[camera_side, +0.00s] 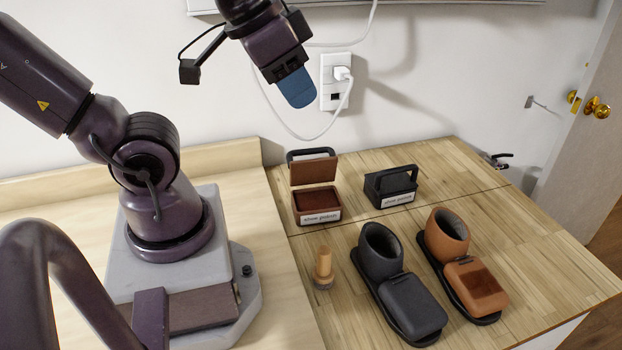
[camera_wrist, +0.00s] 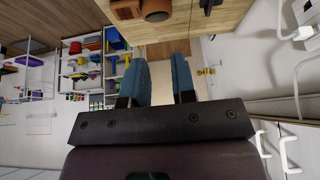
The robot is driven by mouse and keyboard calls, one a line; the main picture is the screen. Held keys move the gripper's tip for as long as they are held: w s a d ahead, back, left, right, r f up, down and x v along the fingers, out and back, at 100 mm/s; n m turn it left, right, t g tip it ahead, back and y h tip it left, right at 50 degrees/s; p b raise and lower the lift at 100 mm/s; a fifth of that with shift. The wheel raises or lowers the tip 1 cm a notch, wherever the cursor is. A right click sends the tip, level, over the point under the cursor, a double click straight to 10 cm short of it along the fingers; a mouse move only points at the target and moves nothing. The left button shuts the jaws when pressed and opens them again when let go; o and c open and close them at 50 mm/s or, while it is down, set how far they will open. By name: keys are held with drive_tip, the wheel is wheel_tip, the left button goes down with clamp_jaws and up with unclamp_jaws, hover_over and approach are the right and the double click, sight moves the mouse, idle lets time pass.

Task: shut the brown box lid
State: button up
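The brown box (camera_side: 317,205) stands near the back left of the wooden work table. Its lid (camera_side: 313,170) is raised and tilted back, so the inside shows; a black handle is at the lid's top edge. A white label is on its front. My gripper (camera_side: 298,90) is high above and behind the box, close to the wall and well apart from it. In the wrist view my gripper (camera_wrist: 161,75) shows two blue fingers with a clear gap and nothing between them. I cannot make out the brown box in the wrist view.
A black box (camera_side: 391,188) with its lid down stands right of the brown box. A wall outlet (camera_side: 336,82) with a white cable is beside my gripper.

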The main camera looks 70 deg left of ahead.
drive_tip(key=w+a+f+n+g, duration=0.1)
drive_tip(key=a+f+n, duration=0.1)
drive_tip(key=a, duration=0.1)
drive_tip(key=w+a+f+g, duration=0.1)
drive_tip(key=a, duration=0.1)
drive_tip(key=shift+w+a+f+n+g+y, duration=0.2)
drive_tip(key=shift+w+a+n+g+y, duration=0.1)
drive_tip(key=shift+w+n+y, duration=0.1)
clamp_jaws()
drive_tip(key=g+h, duration=0.4)
hover_over(313, 168)
drive_tip(key=s+a, duration=0.1)
drive_tip(key=a, duration=0.3)
wheel_tip(313, 168, down, 12)
drive_tip(key=w+a+m, duration=0.1)
drive_tip(key=w+m, duration=0.1)
drive_tip(key=m, duration=0.1)
drive_tip(key=shift+m+t, duration=0.4)
drive_tip(key=shift+m, duration=0.1)
drive_tip(key=x, duration=0.9)
drive_tip(key=shift+s+d+f, duration=0.1)
drive_tip(key=shift+s+f, duration=0.05)
drive_tip(key=shift+f, duration=0.1)
